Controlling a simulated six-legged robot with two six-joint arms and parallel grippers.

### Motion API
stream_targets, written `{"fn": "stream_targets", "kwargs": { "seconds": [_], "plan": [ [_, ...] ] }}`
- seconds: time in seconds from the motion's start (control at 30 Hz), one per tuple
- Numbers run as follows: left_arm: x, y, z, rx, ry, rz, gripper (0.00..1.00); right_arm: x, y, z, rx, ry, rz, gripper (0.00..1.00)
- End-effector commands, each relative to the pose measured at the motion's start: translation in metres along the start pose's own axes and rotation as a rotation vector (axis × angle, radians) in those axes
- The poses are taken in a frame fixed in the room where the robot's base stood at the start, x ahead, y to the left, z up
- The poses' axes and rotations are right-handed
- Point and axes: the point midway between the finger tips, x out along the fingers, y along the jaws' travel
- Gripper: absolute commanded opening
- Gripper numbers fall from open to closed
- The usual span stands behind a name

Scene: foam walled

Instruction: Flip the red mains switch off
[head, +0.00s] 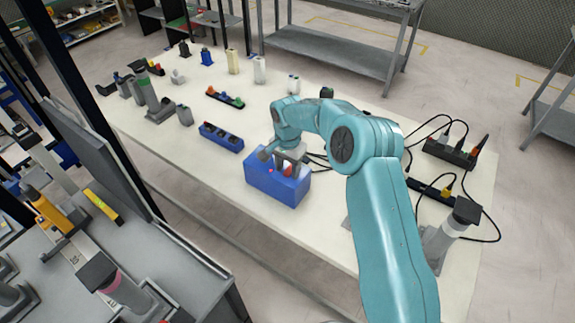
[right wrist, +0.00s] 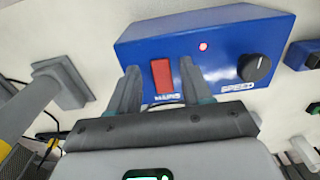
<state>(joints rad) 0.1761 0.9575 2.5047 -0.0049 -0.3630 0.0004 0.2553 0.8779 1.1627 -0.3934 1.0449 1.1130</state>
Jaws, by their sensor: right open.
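A blue box (head: 268,186) stands on the white table, and my right gripper (head: 289,158) is over it. In the right wrist view, the blue box (right wrist: 230,40) carries the red mains switch (right wrist: 162,76), with a label reading MAINS below it. A small red light (right wrist: 204,46) glows on the box, and a black knob (right wrist: 254,68) sits on its right. My right gripper (right wrist: 160,82) is open, with one finger on each side of the red switch; I cannot tell whether either touches it. My left gripper is not in view.
A blue socket block (head: 221,137) lies left of the box. Black power strips (head: 450,151) with cables are at the right. A lamp-like stand (head: 448,232) stands at the table's right end. Several bottles and small items fill the far side.

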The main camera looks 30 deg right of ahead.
Motion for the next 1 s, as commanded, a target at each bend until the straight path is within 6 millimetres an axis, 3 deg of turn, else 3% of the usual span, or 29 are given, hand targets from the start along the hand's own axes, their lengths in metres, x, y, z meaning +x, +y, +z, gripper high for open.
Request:
{"fn": "stream_targets", "kwargs": {
  "seconds": [0.23,0.27,0.4,0.63,1.0],
  "plan": [
    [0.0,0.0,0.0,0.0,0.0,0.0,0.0,0.001,-0.001,0.0,0.0,0.001,0.0,0.49],
    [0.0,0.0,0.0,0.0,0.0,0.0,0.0,0.001,-0.001,0.0,0.0,0.001,0.0,0.42],
    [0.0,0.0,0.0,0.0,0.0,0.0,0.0,0.001,-0.001,0.0,0.0,0.001,-0.001,0.0],
    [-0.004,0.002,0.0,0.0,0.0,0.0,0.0,-0.001,-0.001,-0.003,0.004,-0.03,0.001,0.0],
    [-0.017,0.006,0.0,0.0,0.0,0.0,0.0,-0.001,-0.001,-0.011,0.006,-0.28,0.0,0.0]
  ]
}}
